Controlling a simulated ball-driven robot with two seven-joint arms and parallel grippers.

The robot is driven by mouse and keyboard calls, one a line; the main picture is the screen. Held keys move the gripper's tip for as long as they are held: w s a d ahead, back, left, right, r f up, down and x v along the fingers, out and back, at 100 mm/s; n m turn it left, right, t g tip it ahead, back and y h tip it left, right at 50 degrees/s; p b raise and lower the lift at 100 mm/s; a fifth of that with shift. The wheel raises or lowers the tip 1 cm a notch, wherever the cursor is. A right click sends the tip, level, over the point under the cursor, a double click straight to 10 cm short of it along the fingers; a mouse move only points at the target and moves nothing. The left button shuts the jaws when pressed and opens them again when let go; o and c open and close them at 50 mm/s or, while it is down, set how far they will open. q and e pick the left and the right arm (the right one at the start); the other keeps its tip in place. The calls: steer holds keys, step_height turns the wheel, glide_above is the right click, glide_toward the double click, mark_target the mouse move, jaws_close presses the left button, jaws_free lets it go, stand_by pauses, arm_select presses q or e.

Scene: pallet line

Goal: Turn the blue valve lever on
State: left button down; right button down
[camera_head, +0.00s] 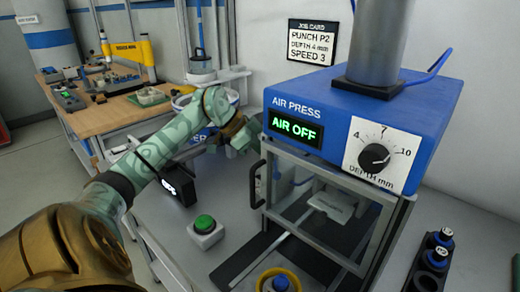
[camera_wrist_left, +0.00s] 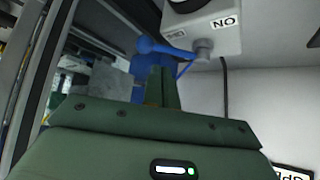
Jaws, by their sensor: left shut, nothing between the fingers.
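The blue valve lever (camera_wrist_left: 168,50) shows in the left wrist view, a ball knob at its left end. It runs from a grey valve box (camera_wrist_left: 218,38) and lies beside the OFF label, away from the ON label. In this view the labels are upside down. My left gripper (camera_wrist_left: 161,72) is shut and empty, its fingertips just below the lever in the picture; I cannot tell whether they touch. In the head view my left gripper (camera_head: 243,136) is at the left side of the blue air press (camera_head: 360,100), whose display reads AIR OFF. The lever is hidden there.
A green button (camera_head: 205,224) on a white box and a dark block (camera_head: 179,187) stand on the grey bench below my left arm. The press's clear-sided frame stands close to the gripper's right. A wooden workbench (camera_head: 110,113) with tools is at the back left.

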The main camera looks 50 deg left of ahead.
arm_select(q)
steer(key=shift+b+x, duration=0.55)
steer(key=shift+x, duration=1.85)
